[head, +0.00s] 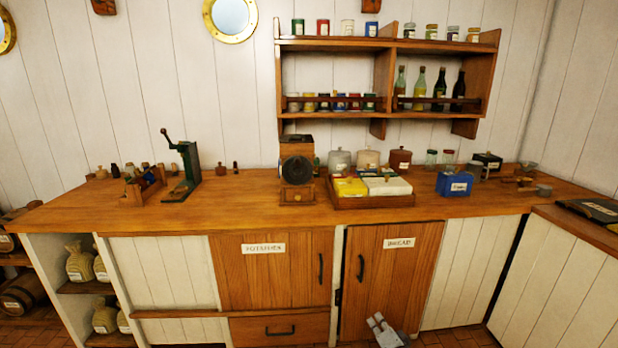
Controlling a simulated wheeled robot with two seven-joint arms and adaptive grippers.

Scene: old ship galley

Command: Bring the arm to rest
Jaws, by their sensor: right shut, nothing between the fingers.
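My right gripper (376,319) shows at the bottom edge of the head view, right of centre. It is grey, its fingers are together with nothing held, and they point up and to the left. In the picture it lies in front of the lower part of the BREAD cupboard door (388,270), below the counter. Whether it touches the door cannot be told. The rest of the right arm is cut off by the frame. My left gripper is not in view.
The wooden counter (248,199) runs along the wall, with a coffee grinder (297,168), a tray of boxes (372,201), a blue box (454,184) and a green hand-cranked device (187,165) on it. A wall shelf (330,41) holds jars and bottles. The counter's front left is clear.

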